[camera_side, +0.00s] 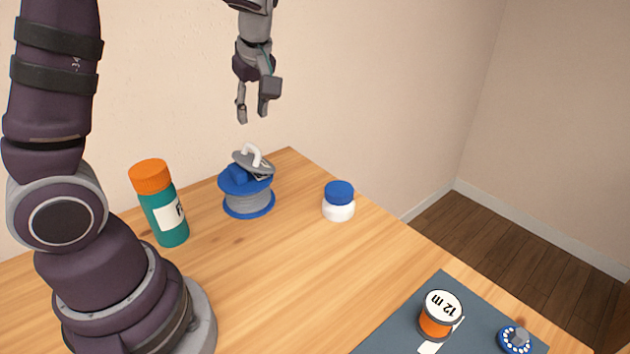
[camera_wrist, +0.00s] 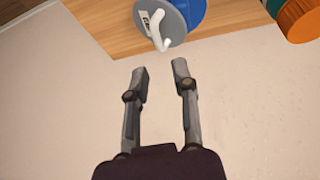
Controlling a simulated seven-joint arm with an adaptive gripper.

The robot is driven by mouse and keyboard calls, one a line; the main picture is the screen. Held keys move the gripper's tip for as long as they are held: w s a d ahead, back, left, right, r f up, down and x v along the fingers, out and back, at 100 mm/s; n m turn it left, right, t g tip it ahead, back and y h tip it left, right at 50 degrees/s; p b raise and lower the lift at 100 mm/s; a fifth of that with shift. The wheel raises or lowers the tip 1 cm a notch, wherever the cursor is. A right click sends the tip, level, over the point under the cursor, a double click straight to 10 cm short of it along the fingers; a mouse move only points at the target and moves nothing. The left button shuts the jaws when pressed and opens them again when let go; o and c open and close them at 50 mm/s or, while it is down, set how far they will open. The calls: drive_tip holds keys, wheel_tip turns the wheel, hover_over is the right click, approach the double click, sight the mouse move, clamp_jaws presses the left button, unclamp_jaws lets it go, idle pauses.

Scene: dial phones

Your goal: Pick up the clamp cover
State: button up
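The clamp cover looks to be the grey disc with a white hooked handle (camera_side: 262,166). It rests tilted on top of a blue and grey spool (camera_side: 246,199) near the table's back edge. In the wrist view the grey disc (camera_wrist: 172,28) is at the top centre, its white handle pointing toward my fingers. My gripper (camera_side: 252,112) is above the cover, fingers down, apart from it. In the wrist view my gripper (camera_wrist: 160,70) has its two fingers spread with nothing between them. The underside of the cover is hidden.
A teal bottle with an orange cap (camera_side: 165,205) stands left of the spool. A white jar with a blue lid (camera_side: 339,203) stands to its right. A dark mat (camera_side: 398,331) at front right holds an orange spool (camera_side: 438,318) and a blue dial (camera_side: 516,340). The table's middle is clear.

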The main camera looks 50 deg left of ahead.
sight(254, 146)
drive_tip(key=x, duration=0.9)
drive_tip(key=shift+w, duration=0.2)
clamp_jaws()
